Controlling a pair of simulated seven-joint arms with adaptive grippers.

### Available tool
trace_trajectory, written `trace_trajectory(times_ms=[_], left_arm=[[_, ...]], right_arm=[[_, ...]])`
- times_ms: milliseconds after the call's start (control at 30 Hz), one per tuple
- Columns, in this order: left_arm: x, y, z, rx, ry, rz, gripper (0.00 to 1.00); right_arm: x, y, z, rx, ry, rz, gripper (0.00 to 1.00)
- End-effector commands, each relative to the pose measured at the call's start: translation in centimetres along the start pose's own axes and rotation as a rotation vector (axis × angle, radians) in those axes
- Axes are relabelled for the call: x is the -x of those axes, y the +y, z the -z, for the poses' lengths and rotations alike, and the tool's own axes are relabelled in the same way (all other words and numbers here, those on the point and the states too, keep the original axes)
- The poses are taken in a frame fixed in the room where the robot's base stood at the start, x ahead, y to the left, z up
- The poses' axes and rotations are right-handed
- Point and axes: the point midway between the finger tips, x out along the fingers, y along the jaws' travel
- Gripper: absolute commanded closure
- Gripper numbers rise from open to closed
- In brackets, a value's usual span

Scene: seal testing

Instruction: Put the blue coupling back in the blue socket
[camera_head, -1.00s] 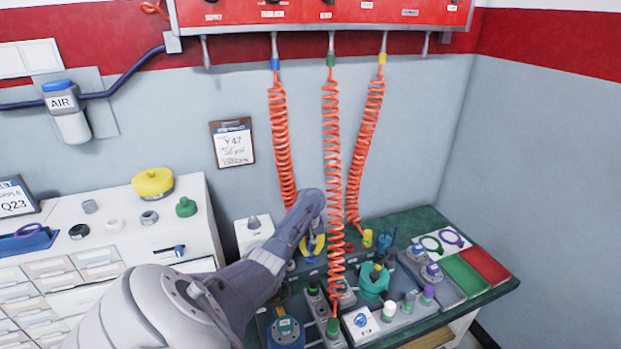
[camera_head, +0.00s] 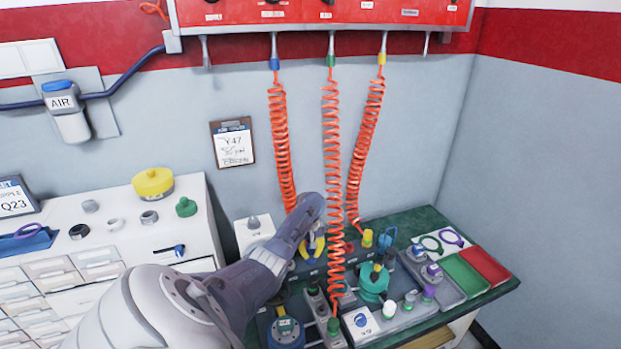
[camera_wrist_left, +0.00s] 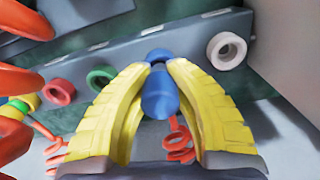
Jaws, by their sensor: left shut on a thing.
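My left gripper (camera_head: 313,246) is at the back of the green bench; its yellow fingers also show in the left wrist view (camera_wrist_left: 160,68). They are shut on the blue coupling (camera_wrist_left: 160,97), which has red hose coils just below it. The coupling points at a grey bar with coloured ring sockets. A blue part, apparently the blue socket (camera_wrist_left: 157,55), shows just beyond the coupling between the fingertips. I cannot tell whether the two touch. The coupling is hidden in the head view. My right gripper is not in view.
On the bar, a green socket (camera_wrist_left: 101,78) and a red socket (camera_wrist_left: 60,92) lie left, a white socket (camera_wrist_left: 227,50) right. Orange coiled hoses (camera_head: 333,160) hang close beside my left arm. A teal pot (camera_head: 373,283) and several fittings crowd the bench.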

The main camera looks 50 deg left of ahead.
Motion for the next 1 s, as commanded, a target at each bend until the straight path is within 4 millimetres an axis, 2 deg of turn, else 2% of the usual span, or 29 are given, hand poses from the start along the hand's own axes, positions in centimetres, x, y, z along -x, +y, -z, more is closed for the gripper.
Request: trace_trajectory(times_ms=[767,800,1000], left_arm=[[-1.3,0.0,0.0,0.0,0.0,-0.001,1.0],[-1.3,0.0,0.0,0.0,0.0,-0.001,0.81],[-1.3,0.0,0.0,0.0,0.0,0.0,0.58]], right_arm=[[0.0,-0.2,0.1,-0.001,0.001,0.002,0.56],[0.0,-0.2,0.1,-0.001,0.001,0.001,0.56],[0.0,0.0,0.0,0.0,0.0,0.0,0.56]])
